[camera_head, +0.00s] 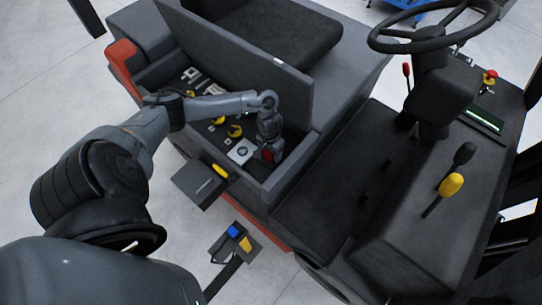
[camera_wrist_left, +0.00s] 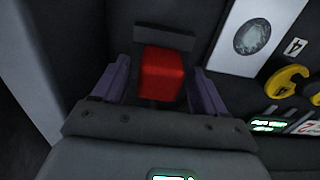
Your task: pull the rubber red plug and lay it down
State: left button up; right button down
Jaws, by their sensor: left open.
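The red plug (camera_wrist_left: 163,75) is a block seen between the two purple-grey fingers of my left gripper (camera_wrist_left: 157,85) in the left wrist view. The fingers stand apart with a gap on each side of it. A dark flat piece (camera_wrist_left: 165,38) lies just beyond the plug. In the head view the left gripper (camera_head: 268,152) reaches down into the open compartment, with the red plug (camera_head: 268,156) at its tip. Whether the plug is seated in a socket cannot be told. My right gripper is not in view.
A panel with yellow knobs (camera_head: 235,131) and a white plate with a round dial (camera_head: 241,151) lies beside the plug. The compartment wall (camera_head: 290,185) and upright cover (camera_head: 240,62) stand close around the gripper. A dark box (camera_head: 200,184) hangs outside.

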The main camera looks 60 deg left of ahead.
pick_arm(q)
jog(key=shift+f, duration=0.85)
jog(key=shift+r, duration=0.1)
jog(key=shift+p, duration=0.35)
dwell(0.6)
jog(key=shift+p, duration=0.45)
dwell(0.3)
jog(key=c, duration=1.3)
